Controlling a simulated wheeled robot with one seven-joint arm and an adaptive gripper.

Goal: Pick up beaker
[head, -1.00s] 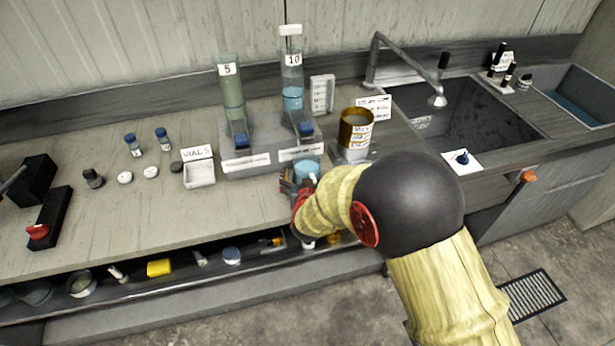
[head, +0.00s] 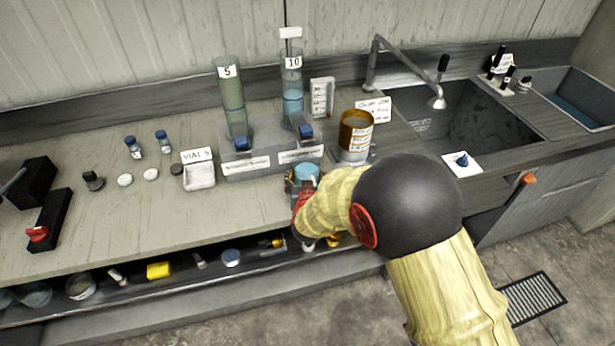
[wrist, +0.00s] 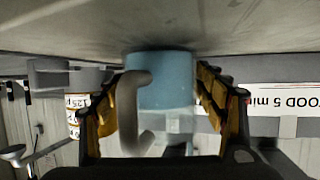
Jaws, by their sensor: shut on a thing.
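The beaker (head: 307,173) is a small light-blue cup on the bench, in front of the grey stand with the tall cylinders. In the wrist view, which appears upside down, the beaker (wrist: 160,80) is upright to the bench, with a pale curved handle on its left side. My gripper (head: 301,186) is at the beaker, its fingers on either side and shut on it. The gripper (wrist: 165,115) also shows in the wrist view. The beaker's base is at or very close to the bench top; I cannot tell whether there is a gap. My arm hides its lower right part in the head view.
Close behind the beaker are the grey stand (head: 245,163) and tall cylinders 5 (head: 231,105) and 10 (head: 292,75). An amber jar (head: 355,137) stands to the right, before the sink (head: 480,120). A white vial tray (head: 200,177) is to the left.

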